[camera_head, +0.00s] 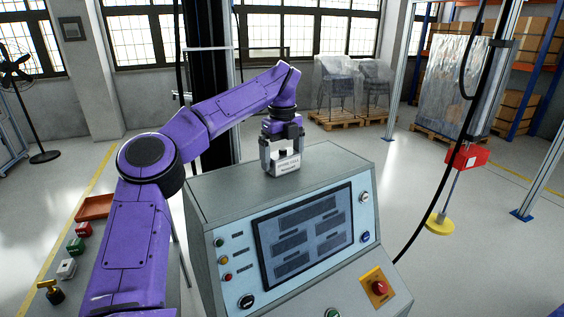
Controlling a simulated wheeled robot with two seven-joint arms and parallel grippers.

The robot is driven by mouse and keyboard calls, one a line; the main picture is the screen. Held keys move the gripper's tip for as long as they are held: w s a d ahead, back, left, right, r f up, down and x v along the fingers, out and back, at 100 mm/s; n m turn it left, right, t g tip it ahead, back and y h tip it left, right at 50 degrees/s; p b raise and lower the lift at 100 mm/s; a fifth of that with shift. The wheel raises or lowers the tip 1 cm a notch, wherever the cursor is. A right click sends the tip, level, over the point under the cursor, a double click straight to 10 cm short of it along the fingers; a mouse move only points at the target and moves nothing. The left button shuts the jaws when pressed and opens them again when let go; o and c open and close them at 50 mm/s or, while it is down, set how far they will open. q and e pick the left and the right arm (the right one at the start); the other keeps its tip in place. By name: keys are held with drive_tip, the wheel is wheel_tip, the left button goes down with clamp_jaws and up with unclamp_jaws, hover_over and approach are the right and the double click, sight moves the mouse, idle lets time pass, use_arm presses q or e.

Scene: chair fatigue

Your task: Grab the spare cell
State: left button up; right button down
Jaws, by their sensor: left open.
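The spare cell (288,164) is a small pale grey block with dark lettering on its front, too small to read surely. It stands on the flat top of the grey console (225,195). My left gripper (283,152) points down over the cell, its light fingers at either side of the block. The jaws are open. Whether a finger touches the cell cannot be told. My right gripper is not in view.
The console front has a screen (305,235), buttons and a red stop button (379,288). At left are an orange tray (95,207) and several small blocks. A black cable (440,200) and a red weight block (467,157) hang at right. The console top around the cell is clear.

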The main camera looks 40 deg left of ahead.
use_arm(q)
drive_tip(key=shift+d, duration=0.1)
drive_tip(key=c, duration=1.1)
drive_tip(key=shift+r, duration=0.15)
